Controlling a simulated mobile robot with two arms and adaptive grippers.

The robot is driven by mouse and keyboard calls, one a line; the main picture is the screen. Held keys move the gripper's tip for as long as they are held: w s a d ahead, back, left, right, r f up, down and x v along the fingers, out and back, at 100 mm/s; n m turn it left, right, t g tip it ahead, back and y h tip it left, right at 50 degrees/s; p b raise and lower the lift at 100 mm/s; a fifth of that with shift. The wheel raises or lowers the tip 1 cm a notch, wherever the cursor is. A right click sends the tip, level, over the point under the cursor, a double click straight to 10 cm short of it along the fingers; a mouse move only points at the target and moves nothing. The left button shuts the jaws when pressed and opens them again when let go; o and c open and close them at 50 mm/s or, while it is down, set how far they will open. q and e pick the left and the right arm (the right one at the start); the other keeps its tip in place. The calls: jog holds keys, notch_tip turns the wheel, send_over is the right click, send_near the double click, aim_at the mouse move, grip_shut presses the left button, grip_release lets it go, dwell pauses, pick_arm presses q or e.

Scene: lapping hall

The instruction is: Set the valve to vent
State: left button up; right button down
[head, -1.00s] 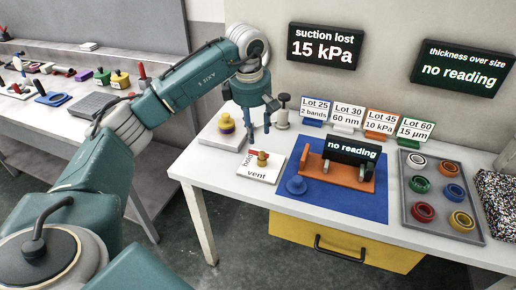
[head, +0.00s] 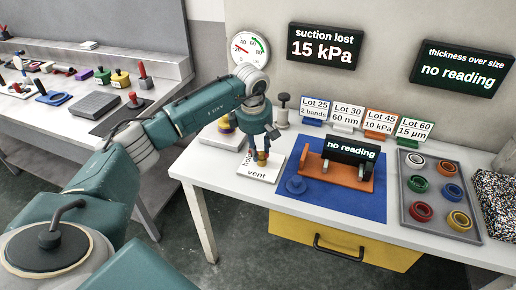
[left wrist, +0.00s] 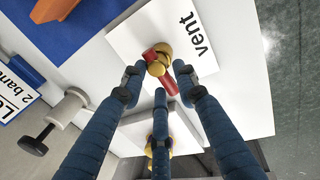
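The valve is a brass body with a red lever (left wrist: 168,84) on a white plate (left wrist: 205,62). The word "vent" is on the plate's near edge (head: 262,175) in the head view, and "hold" on its left edge is partly hidden. In the left wrist view the lever's long end points down the picture, not at "vent". My left gripper (head: 262,158) is right over the valve. In the wrist view its three fingers (left wrist: 158,78) are spread around the lever, with gaps at the sides; contact cannot be told. My right gripper is not in view.
The wall display (head: 321,46) reads "suction lost 15 kPa". A round gauge (head: 249,51) hangs beside it. A dark-knobbed post (head: 282,111) stands close behind the gripper. A blue mat (head: 368,205) with an orange fixture lies right of the valve. A grey tray (head: 410,215) holds coloured rings.

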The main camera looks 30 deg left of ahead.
pick_arm(q)
grip_shut()
jog(key=n, duration=0.4)
jog(key=shift+s+f+y, duration=0.1)
jog(key=shift+s+y, duration=0.1)
jog(key=shift+y, duration=0.2)
jog(key=n, duration=0.1)
jog(key=n+g, duration=0.1)
jog(key=n, duration=0.1)
jog(key=shift+s+d+n, duration=0.15)
jog(key=shift+s+n, duration=0.05)
jog(key=shift+n, duration=0.1)
jog(key=n, duration=0.3)
jog(key=n+g, duration=0.1)
jog(key=n, duration=0.1)
jog(key=shift+s+d+n+y, duration=0.2)
jog(key=shift+d+n+y, duration=0.1)
jog(key=shift+y, duration=0.1)
jog(key=shift+s+d+f+n+g+p, duration=0.1)
jog(key=shift+d+n+g+p, duration=0.1)
jog(key=shift+n, duration=0.9)
jog(key=shift+d+f+n+g+p, duration=0.1)
jog(key=shift+d+n+g, duration=0.1)
jog(key=shift+n, duration=0.9)
